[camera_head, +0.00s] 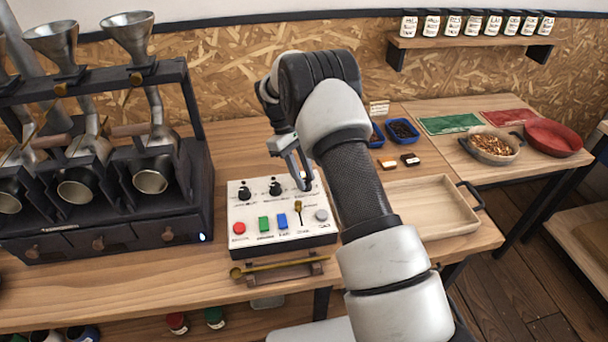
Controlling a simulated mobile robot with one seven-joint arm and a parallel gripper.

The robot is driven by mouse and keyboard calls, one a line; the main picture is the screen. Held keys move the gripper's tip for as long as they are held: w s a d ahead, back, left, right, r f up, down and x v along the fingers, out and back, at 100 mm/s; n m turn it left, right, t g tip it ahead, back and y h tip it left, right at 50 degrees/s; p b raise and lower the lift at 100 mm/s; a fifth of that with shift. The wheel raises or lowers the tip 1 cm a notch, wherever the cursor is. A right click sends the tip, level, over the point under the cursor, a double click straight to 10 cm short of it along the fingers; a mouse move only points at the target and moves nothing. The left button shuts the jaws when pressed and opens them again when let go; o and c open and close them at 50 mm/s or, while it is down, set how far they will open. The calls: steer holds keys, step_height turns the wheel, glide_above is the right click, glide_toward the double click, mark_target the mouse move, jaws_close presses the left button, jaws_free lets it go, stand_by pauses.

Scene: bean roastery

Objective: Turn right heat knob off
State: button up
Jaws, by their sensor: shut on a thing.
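The white control box (290,236) sits on the wooden bench. Two black knobs show on its top, a left one (244,192) and a middle one (274,187). My gripper (303,182) reaches down to the rear right of the box, to the right of the middle knob. It is shut on the right heat knob there. The fingers and my arm largely hide that knob, so its pointer direction cannot be read.
In front of the knobs are a red button (239,228), green (264,223) and blue (282,221) switches, a brass lever (298,208) and a grey button (321,215). The roaster (105,200) stands left. A wooden tray (425,208) lies right, partly behind my arm.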

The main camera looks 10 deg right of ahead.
steer(key=shift+n, duration=0.4)
steer(key=o, duration=1.1)
steer(key=shift+c, duration=0.2)
steer(key=p+v, duration=0.1)
steer(key=v, duration=1.6)
steer(key=shift+a+r+p, duration=0.15)
steer(key=shift+a+p, duration=0.15)
steer(key=shift+p, duration=0.05)
steer(key=shift+r, duration=0.1)
